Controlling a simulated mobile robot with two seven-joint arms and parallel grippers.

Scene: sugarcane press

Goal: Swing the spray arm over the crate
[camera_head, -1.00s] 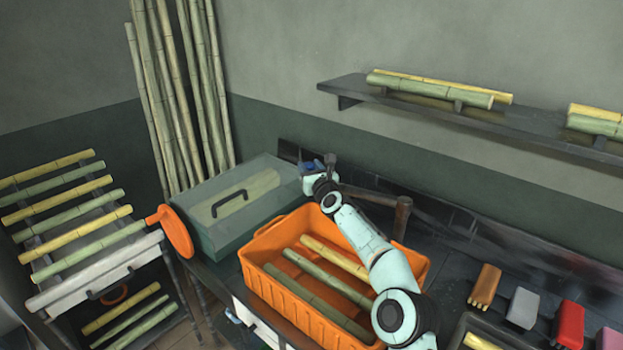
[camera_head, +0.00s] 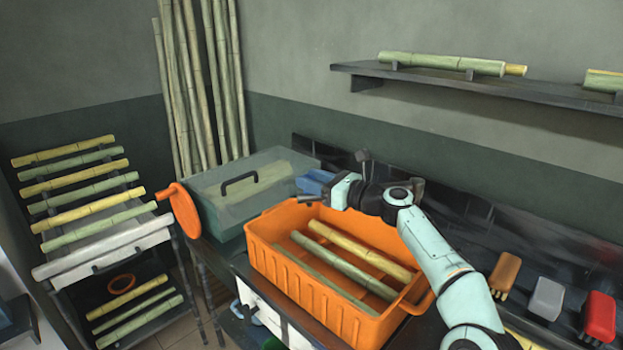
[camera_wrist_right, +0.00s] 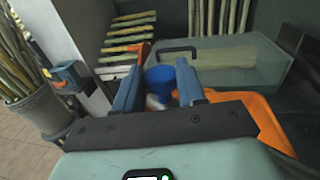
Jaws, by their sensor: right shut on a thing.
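The orange crate (camera_head: 290,284) stands on the bench with several green and yellow cane lengths lying in it. My right gripper (camera_head: 316,184) is at the crate's back rim, above it, with its blue fingers pointing left. It is shut on a piece of the spray arm, which my wrist mostly hides. The spray arm's upright stem with a dark knob (camera_head: 362,156) shows behind my wrist. In the right wrist view, a blue round part (camera_wrist_right: 160,78) with white below it sits between the fingers. My left gripper is not in view.
A grey-green box with a clear lid (camera_head: 240,203) stands left of the crate, close to my fingers. An orange disc (camera_head: 184,211) is at its left end. A cane rack (camera_head: 100,250) stands farther left. Orange, grey and red blocks (camera_head: 600,316) lie at right.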

